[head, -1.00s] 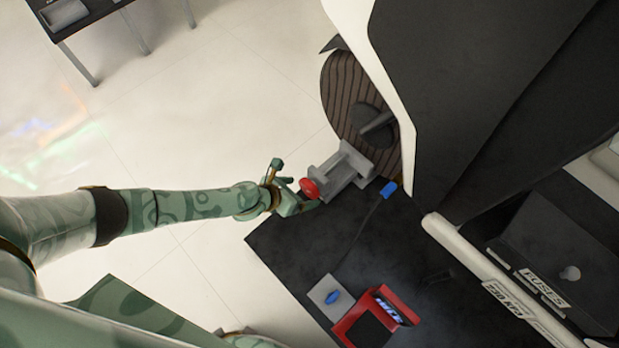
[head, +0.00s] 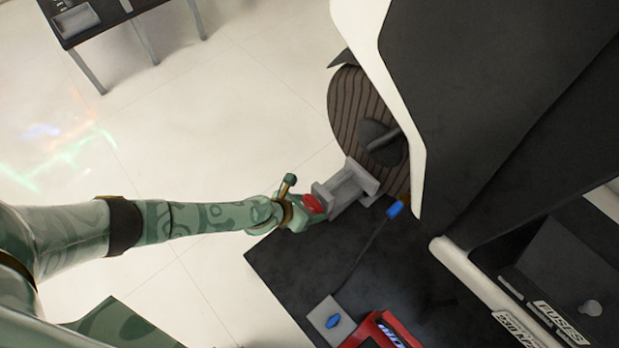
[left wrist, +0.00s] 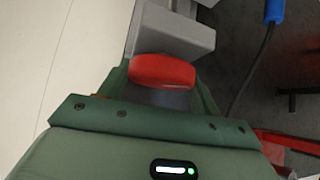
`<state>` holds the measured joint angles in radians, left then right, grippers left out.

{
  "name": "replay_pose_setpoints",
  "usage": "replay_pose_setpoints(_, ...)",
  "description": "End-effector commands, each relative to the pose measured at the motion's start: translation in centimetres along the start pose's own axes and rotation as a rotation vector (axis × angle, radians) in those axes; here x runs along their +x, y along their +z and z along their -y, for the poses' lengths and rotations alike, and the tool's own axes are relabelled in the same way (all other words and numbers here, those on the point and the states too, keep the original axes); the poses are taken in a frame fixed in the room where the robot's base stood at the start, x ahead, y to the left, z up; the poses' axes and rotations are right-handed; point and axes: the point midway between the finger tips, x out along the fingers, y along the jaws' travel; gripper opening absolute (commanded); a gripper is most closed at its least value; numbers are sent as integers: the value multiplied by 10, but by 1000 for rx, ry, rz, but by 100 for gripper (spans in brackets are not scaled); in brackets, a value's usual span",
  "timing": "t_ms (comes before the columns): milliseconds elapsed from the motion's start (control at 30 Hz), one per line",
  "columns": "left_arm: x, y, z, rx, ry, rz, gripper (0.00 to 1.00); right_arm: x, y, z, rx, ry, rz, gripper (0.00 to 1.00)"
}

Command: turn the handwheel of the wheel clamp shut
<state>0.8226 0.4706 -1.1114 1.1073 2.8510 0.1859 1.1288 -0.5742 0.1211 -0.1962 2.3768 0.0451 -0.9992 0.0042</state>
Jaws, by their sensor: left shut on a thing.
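The wheel clamp (head: 347,190) is a grey block-like body beside the dark ridged wheel (head: 358,112). Its red handwheel (head: 313,203) sits at the clamp's near left end. My left gripper (head: 304,208) is at the handwheel, its arm reaching in from the left. In the left wrist view the red handwheel (left wrist: 162,71) lies between the two green fingers (left wrist: 162,90), and the grey clamp (left wrist: 172,35) is just beyond it. The left gripper is shut on the handwheel. The fingertips are partly hidden in the head view. My right gripper is not in view.
A dark surface (head: 290,262) lies below the clamp, with a blue-ended cable (head: 394,211), a grey block with a blue knob (head: 331,321) and a red holder (head: 372,331). A large dark panel with a white edge (head: 410,150) rises on the right. Pale floor is open at left.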

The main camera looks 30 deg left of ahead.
Motion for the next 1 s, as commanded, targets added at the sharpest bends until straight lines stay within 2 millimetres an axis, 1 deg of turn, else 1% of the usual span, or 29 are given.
replay_pose_setpoints(167, -1, 0, 1, 33, 36, -1, 40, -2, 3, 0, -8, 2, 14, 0)
replay_pose_setpoints(500, -1, -1, 2, 194, 200, -2, 40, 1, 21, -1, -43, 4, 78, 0)
replay_pose_setpoints(800, 0, -4, 1, 339, 344, -5, 40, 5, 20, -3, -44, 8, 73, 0)
replay_pose_setpoints(1000, 0, -4, 1, 400, 402, -5, 40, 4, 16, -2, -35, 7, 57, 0)
